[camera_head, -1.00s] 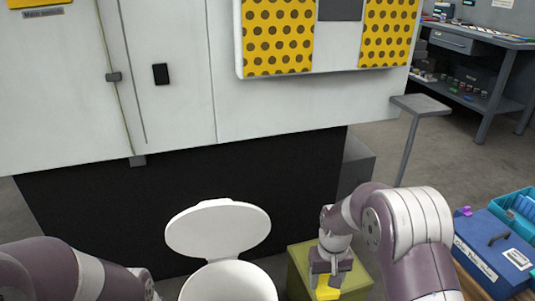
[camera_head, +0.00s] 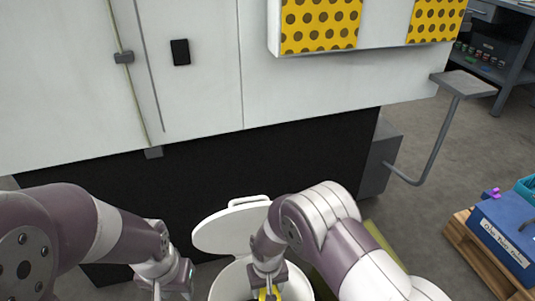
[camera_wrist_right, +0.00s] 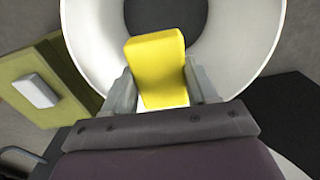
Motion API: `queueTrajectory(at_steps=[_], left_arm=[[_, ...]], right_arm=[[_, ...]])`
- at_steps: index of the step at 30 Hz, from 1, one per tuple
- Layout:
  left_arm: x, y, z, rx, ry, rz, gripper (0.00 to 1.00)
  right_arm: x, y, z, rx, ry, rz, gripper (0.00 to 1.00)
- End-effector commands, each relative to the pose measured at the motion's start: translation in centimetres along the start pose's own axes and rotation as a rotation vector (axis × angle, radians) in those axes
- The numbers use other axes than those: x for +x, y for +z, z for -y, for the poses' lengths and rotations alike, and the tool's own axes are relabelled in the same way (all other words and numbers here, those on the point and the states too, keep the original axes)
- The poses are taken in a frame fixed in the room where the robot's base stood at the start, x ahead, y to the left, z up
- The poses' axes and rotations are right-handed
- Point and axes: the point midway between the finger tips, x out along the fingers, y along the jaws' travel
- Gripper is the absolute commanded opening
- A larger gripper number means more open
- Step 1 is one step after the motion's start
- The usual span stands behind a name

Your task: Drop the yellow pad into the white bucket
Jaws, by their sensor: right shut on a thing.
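The yellow pad (camera_wrist_right: 157,68) is gripped between the two fingers of my right gripper (camera_head: 268,291). In the head view only a bit of the pad (camera_head: 262,295) shows. The white bucket (camera_head: 224,287) stands at the bottom centre with its round lid (camera_head: 225,234) tipped up behind. The right gripper is over the bucket's opening; the right wrist view shows the bucket's white wall (camera_wrist_right: 92,35) around and beyond the pad. My left gripper (camera_head: 172,290) is left of the bucket, pointing down near the bottom edge; its fingertips are cut off.
An olive-green box (camera_wrist_right: 40,95) with a white block (camera_wrist_right: 35,91) on top stands beside the bucket, mostly behind my right arm in the head view. A large white machine (camera_head: 200,80) with a dark base fills the back. A blue case (camera_head: 510,235) sits on a wooden pallet (camera_head: 470,250) at right.

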Motion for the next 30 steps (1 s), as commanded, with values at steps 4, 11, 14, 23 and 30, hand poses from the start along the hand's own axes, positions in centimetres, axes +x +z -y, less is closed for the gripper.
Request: queueTrajectory(at_steps=[4, 11, 14, 23, 30], left_arm=[[1.3, 0.1, 0.0, 0.0, 0.0, 0.0, 0.4], [1.1, 0.1, 0.0, 0.0, 0.0, -0.001, 0.4], [1.1, 0.1, 0.0, 0.0, 0.0, -0.001, 0.4], [0.6, 0.1, 0.0, 0.0, 0.0, 0.0, 0.4], [-2.6, -0.3, 0.0, 0.0, 0.0, -0.001, 0.4]], right_arm=[[1.2, -0.1, 0.0, 0.0, 0.0, -0.001, 0.29], [1.0, 0.0, 0.0, 0.0, 0.0, -0.001, 0.7], [1.0, 0.0, 0.0, 0.0, 0.0, -0.001, 0.87], [0.2, -0.1, 0.0, 0.0, 0.0, -0.001, 0.87], [-6.2, -0.1, 0.0, 0.0, -0.001, -0.004, 0.87]])
